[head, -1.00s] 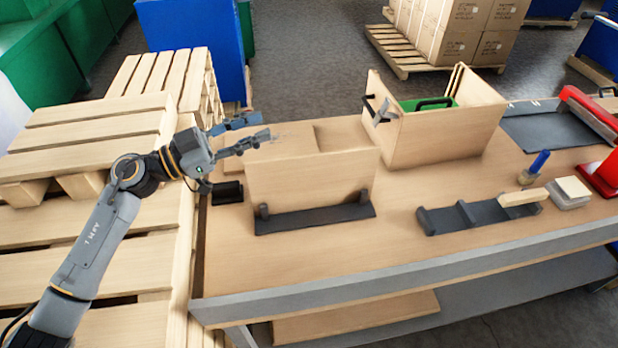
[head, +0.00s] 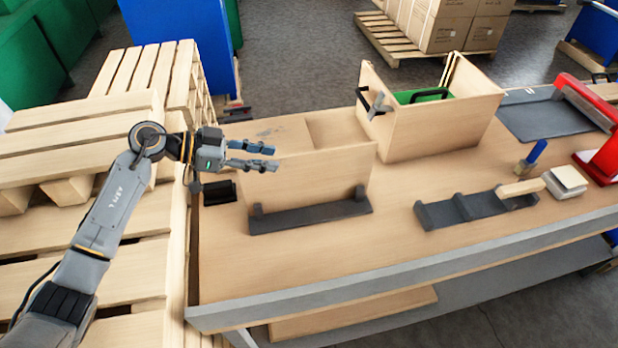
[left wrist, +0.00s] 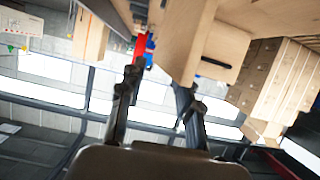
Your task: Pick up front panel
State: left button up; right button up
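A flat wooden panel (head: 305,190), which I take to be the front panel, stands upright in a dark holder (head: 312,215) at the left part of the workbench. My left gripper (head: 273,157) is at the panel's upper left corner, its fingers apart and overlapping the top edge in the head view. In the left wrist view the two dark fingers (left wrist: 158,85) are spread with nothing held between them. A wooden piece (left wrist: 187,40) lies beyond them there; I cannot tell whether it is the panel. My right gripper is not in view.
An open wooden box (head: 435,130) with a black handle and green content stands behind on the bench (head: 350,255). A dark slotted rack (head: 475,210), a blue-handled tool (head: 532,157) and a red device (head: 590,120) are at the right. Pallets (head: 85,165) are stacked at the left.

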aim_at(283, 156)
pick_arm(q)
jog(key=x, duration=0.1)
jog(key=p+x, duration=0.1)
jog(key=x, duration=0.2)
jog(key=shift+w+d+r+p, duration=0.2)
jog(key=shift+w+d+p, duration=0.1)
jog(key=shift+w+p, duration=0.1)
jog(key=shift+d+f, duration=0.25)
jog(key=shift+d, duration=0.05)
jog(key=shift+a, duration=0.1)
jog(key=shift+c, duration=0.2)
grip_shut()
